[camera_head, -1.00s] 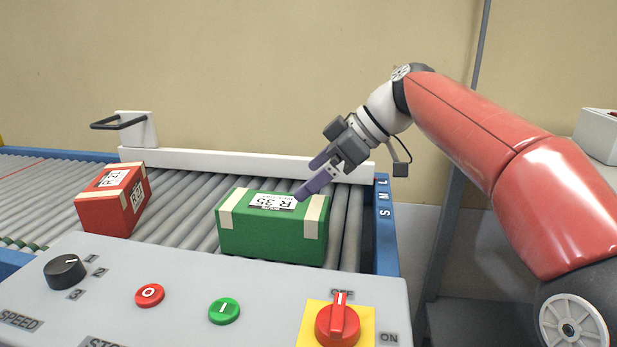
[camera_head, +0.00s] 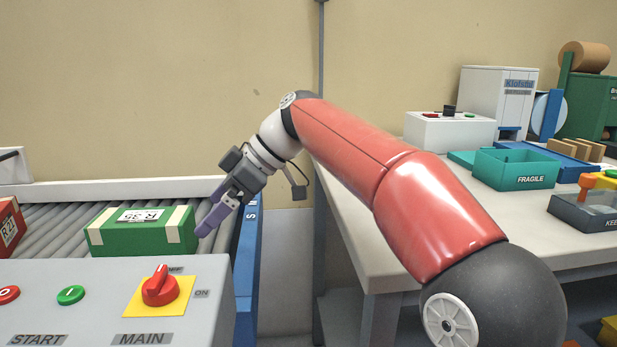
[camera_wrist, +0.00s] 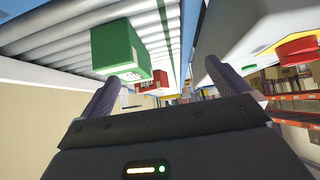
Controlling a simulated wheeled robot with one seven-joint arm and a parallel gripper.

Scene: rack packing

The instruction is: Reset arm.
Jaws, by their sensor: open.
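My gripper (camera_head: 213,218) is open, with purple fingers, in the head view. It hangs at the right end of the roller conveyor (camera_head: 60,215), just right of the green box (camera_head: 140,238). Nothing is between its fingers. In the wrist view the two fingers (camera_wrist: 167,95) are spread apart, and the green box (camera_wrist: 115,45) shows beyond them. My red arm reaches from the lower right across the middle of the head view and hides part of the table.
A control panel (camera_head: 110,300) with a red rotary switch (camera_head: 160,287) stands in front of the conveyor. A red box (camera_head: 10,226) is at the left edge. A table (camera_head: 400,215) on the right bears a teal FRAGILE bin (camera_head: 516,168) and a white device (camera_head: 450,132).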

